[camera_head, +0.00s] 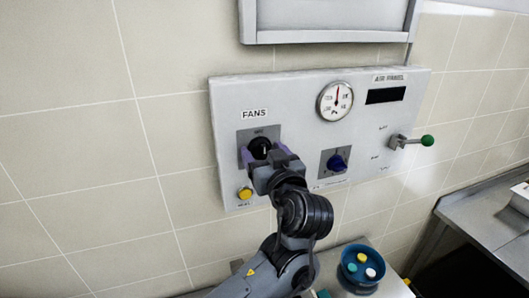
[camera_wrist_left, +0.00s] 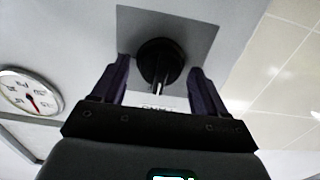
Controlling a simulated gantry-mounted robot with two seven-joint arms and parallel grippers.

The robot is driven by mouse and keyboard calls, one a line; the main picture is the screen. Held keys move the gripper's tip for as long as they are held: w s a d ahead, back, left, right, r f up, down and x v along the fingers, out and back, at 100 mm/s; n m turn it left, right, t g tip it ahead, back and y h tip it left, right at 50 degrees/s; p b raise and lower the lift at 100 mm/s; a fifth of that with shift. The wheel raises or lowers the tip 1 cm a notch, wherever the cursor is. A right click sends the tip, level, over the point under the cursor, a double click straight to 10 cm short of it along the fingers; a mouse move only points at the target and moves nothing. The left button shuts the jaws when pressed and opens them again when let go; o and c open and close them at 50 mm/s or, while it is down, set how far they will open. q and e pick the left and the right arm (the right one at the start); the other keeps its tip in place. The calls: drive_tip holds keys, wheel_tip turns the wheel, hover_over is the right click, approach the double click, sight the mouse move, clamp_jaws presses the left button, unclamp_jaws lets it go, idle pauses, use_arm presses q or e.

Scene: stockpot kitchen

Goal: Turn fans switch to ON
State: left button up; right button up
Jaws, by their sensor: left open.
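The fans switch (camera_head: 260,147) is a black rotary knob on a grey plate under the FANS label (camera_head: 254,113), at the left of the wall panel. My left gripper (camera_head: 263,158) is at the knob and partly covers it in the head view. In the left wrist view the knob (camera_wrist_left: 160,60) has a light pointer line and sits between the two open fingers of the left gripper (camera_wrist_left: 158,85). Gaps show between the fingers and the knob there. The plate's lower lettering is mostly hidden. My right gripper is not in view.
The white panel (camera_head: 300,98) also carries a round gauge (camera_head: 336,101), a blue knob (camera_head: 337,162), a yellow button (camera_head: 245,193) and a green-tipped lever (camera_head: 426,140). A blue bowl (camera_head: 347,270) with coloured pieces stands below. A metal counter (camera_head: 480,215) is at right.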

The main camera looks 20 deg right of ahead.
use_arm(q)
drive_tip(key=c, duration=1)
drive_tip(key=shift+f+m+b, duration=0.1)
drive_tip(key=shift+m+b, duration=0.5)
drive_tip(key=shift+b, duration=0.3)
drive_tip(key=m+b, duration=0.4)
drive_tip(key=shift+d+f, duration=0.1)
drive_tip(key=shift+m+b, duration=1)
drive_tip(key=shift+d+m+b, duration=0.2)
drive_tip(key=shift+m+b, duration=2)
drive_tip(key=shift+m, duration=3.2)
